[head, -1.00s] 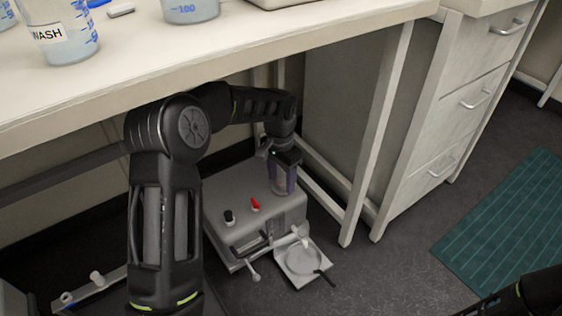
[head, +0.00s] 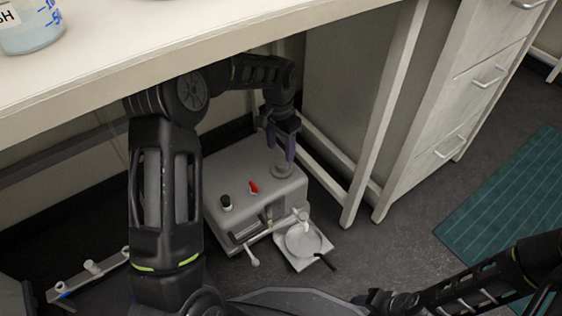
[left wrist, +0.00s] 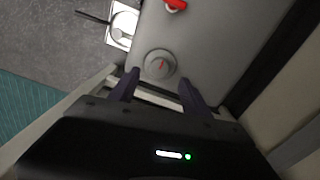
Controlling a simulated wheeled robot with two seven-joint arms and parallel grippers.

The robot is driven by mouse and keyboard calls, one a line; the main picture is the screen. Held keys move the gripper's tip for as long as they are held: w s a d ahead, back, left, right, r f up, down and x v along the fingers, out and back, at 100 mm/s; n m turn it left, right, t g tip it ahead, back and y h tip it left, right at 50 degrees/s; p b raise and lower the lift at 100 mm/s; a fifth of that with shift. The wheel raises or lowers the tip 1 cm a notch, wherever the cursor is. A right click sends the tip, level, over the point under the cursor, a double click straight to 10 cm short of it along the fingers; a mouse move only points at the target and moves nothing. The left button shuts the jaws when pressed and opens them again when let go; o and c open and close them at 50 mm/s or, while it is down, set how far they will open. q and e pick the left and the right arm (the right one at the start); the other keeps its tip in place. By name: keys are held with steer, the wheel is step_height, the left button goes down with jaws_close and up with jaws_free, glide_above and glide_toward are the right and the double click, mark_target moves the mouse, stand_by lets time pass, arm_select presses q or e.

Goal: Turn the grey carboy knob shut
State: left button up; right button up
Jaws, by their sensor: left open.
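The grey carboy knob (head: 282,171) is a round dial on the right rear of the top of a grey box-shaped unit (head: 235,180) on the floor under the bench. In the left wrist view the knob (left wrist: 160,64) carries a short red mark. My left gripper (head: 284,150) hangs just above and behind the knob, fingers pointing down. In the left wrist view my left gripper (left wrist: 158,82) is open, its dark purple fingers spread wider than the knob, with nothing held. My right arm (head: 470,295) enters at the lower right; its gripper's state is unclear.
A red knob (head: 253,187) and a black knob (head: 226,202) stand on the same unit. The bench top (head: 190,60) overhangs my left arm. A bench leg (head: 375,130) stands to the right.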

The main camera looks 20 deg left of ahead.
mark_target(281, 164)
arm_select(q)
step_height(281, 164, down, 6)
steer(key=b, duration=0.2)
steer(key=shift+d+f+b, duration=0.1)
steer(key=shift+f+b, duration=0.05)
steer(key=shift+b, duration=0.2)
steer(key=shift+c, duration=0.2)
jaws_close()
